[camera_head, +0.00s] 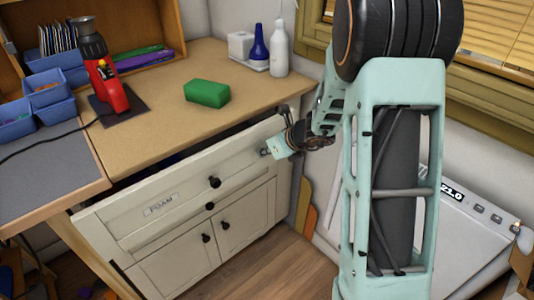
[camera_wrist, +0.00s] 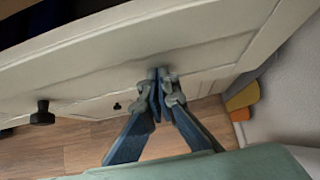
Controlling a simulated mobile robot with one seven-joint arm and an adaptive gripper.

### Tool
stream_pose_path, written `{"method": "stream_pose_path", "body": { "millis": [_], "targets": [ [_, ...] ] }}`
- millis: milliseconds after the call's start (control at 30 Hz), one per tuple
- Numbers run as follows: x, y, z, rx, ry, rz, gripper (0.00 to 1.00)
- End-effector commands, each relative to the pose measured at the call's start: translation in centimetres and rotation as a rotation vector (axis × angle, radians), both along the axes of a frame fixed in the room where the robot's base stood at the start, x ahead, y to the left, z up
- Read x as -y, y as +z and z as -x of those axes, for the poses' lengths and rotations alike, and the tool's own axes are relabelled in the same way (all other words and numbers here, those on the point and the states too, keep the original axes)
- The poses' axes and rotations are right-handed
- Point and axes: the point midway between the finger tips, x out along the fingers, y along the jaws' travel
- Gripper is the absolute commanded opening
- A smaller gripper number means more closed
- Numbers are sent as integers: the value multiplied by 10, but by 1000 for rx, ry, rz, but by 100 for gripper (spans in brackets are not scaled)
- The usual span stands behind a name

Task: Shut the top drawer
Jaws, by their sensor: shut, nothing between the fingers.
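The top drawer (camera_head: 150,190) is a white front with a black knob (camera_head: 214,182) and a "FOAM" label. It stands out from under the tabletop, and a dark gap shows behind its upper edge. In the wrist view the drawer front (camera_wrist: 90,72) crosses the picture, its knob (camera_wrist: 42,113) at left. My gripper (camera_head: 265,152) is at the right part of the drawer front, to the right of the knob. In the wrist view my gripper (camera_wrist: 159,75) is shut and empty, fingertips at the front's outer face. I cannot tell whether they touch it.
Below are cabinet doors (camera_head: 245,222) with black knobs. A white machine with a display (camera_head: 440,215) stands at right. Wooden floor lies in front.

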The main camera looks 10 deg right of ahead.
Motion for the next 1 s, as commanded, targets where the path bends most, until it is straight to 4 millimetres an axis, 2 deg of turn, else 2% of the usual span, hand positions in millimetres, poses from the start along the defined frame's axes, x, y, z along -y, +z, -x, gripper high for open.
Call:
{"method": "stream_pose_path", "body": {
  "millis": [200, 400, 1000],
  "targets": [
    [-30, 4, -46, 3, 4, -2, 0],
    [-44, 3, -70, 3, 1, -2, 0],
    [-46, 4, -76, 9, 3, -6, 0]
  ]
}}
